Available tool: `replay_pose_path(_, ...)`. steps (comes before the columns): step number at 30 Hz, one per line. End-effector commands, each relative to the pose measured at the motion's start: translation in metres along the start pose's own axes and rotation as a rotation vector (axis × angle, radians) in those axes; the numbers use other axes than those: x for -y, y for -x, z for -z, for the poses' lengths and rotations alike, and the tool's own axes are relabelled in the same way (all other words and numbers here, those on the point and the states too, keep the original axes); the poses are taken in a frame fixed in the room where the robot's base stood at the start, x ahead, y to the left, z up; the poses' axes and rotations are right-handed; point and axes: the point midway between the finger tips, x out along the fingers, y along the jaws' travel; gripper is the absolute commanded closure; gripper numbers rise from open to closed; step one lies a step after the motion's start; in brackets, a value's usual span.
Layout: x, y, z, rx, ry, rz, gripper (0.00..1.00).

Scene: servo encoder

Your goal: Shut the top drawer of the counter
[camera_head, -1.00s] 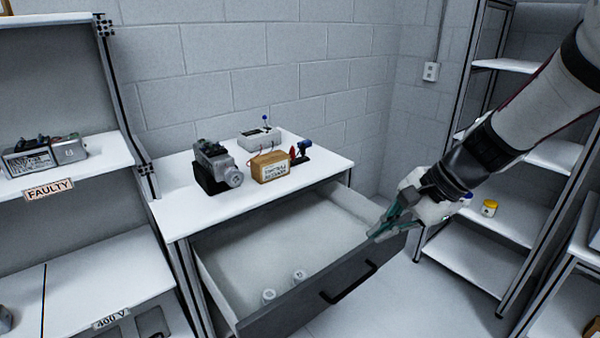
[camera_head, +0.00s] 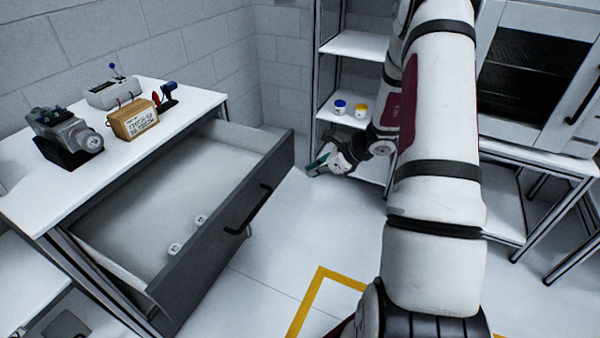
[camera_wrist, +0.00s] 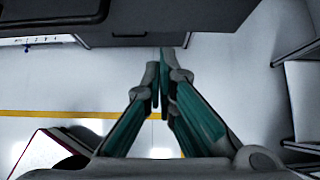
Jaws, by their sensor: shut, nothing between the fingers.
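The top drawer (camera_head: 222,215) of the counter (camera_head: 30,203) is pulled far out in the head view. It has a dark front with a black bar handle, and two small white items (camera_head: 187,234) lie inside it. My gripper (camera_head: 316,167) is to the right of the drawer's far front corner, apart from it in the head view. In the wrist view my gripper (camera_wrist: 161,65) is shut and empty, with its fingertips close to a dark panel (camera_wrist: 190,20) that looks like the drawer front. I cannot tell whether they touch.
A motor (camera_head: 72,138), a wooden box (camera_head: 134,118) and a grey device (camera_head: 110,92) stand on the counter top. A shelf rack (camera_head: 355,46) with two small jars (camera_head: 350,108) stands behind my arm. A cabinet (camera_head: 540,75) is at the right. Floor before the drawer is clear.

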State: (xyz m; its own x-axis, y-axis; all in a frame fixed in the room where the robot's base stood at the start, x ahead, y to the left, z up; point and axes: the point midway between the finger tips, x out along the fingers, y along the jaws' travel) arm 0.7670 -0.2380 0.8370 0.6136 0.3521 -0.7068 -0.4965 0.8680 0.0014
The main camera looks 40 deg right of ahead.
Motion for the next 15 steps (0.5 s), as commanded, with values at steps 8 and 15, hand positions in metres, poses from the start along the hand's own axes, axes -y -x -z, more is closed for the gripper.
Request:
replay_pose_path(8,-0.002,-0.053,0.000,0.000,0.002,-0.005,1.00)
replay_pose_path(15,-0.001,-0.095,-0.005,0.000,0.006,-0.003,1.00)
